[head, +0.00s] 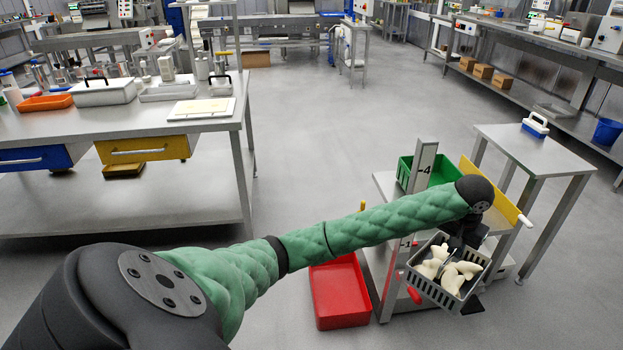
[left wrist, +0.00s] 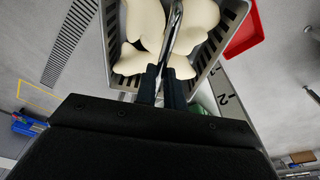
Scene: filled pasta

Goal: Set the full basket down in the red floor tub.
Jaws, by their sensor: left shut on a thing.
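A grey slotted basket (head: 436,292) holds several pale filled pasta pieces (head: 458,273). My left gripper (head: 464,246) is above the basket's far side. In the left wrist view my left gripper's fingers (left wrist: 160,78) are shut on the metal handle that runs over the basket (left wrist: 116,60), with the pasta (left wrist: 143,25) below it. The basket hangs beside the right part of the steel stand, clear of the red tub. The red floor tub (head: 338,290) is on the floor left of the stand and looks empty; its corner shows in the left wrist view (left wrist: 244,28). My right gripper is not in view.
A steel stand (head: 386,184) with a numbered post (head: 422,165), a green bin (head: 440,170) and a yellow board (head: 497,192) stands between tub and basket. A side table (head: 540,155) is behind right. A long workbench (head: 120,125) is at left. Floor around the tub's left is clear.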

